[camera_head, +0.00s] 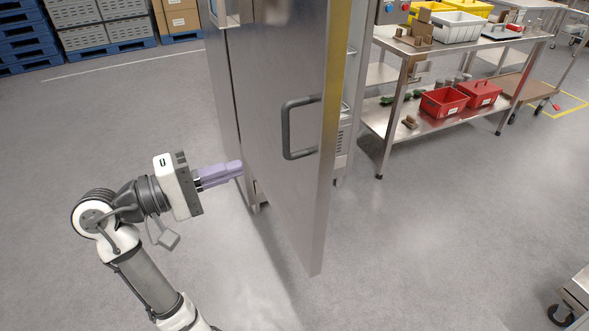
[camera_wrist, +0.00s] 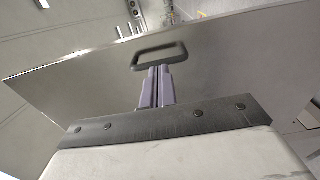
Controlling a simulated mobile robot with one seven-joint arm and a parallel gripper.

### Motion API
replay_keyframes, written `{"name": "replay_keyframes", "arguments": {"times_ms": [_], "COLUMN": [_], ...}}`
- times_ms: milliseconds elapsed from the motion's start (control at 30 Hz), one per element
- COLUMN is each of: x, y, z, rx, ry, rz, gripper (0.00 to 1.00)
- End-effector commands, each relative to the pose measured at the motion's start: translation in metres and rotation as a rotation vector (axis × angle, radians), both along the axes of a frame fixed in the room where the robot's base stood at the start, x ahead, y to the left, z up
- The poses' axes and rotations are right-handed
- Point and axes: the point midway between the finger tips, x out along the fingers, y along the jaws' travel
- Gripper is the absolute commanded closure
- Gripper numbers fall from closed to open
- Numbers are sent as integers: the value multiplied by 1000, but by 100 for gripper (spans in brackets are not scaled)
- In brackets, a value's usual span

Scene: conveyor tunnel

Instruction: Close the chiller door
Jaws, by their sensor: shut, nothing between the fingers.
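The chiller door (camera_head: 285,190) is a tall steel panel standing open, with a yellow strip down its free edge. Its dark loop handle (camera_head: 300,128) is on the face turned toward my arm. My gripper (camera_head: 238,170) has purple fingers, shut and empty, on the handle side of the door, pointing at the panel left of the handle. In the wrist view, my gripper (camera_wrist: 161,70) points at the door (camera_wrist: 90,85), with its tips just below the handle (camera_wrist: 160,55) in the picture. I cannot tell whether the tips touch the panel. The chiller body (camera_head: 218,80) is mostly hidden behind the door.
A steel table (camera_head: 400,107) to the right of the chiller holds yellow and white bins, with red bins (camera_head: 444,101) on its lower shelf. Blue pallets (camera_head: 110,48) with crates stand at the back left. A wheeled steel item (camera_head: 577,295) is at the lower right. The floor left of the door is clear.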

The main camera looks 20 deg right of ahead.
Motion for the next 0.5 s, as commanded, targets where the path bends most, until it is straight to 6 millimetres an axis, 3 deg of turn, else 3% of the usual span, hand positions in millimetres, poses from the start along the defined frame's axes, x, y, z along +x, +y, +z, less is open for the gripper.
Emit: {"name": "replay_keyframes", "arguments": {"times_ms": [267, 500], "x": [-4, -2], "y": [-26, -77], "z": [-2, -1], "rx": [8, 8], "ry": [13, 13], "rz": [-37, -36], "gripper": [100, 100]}}
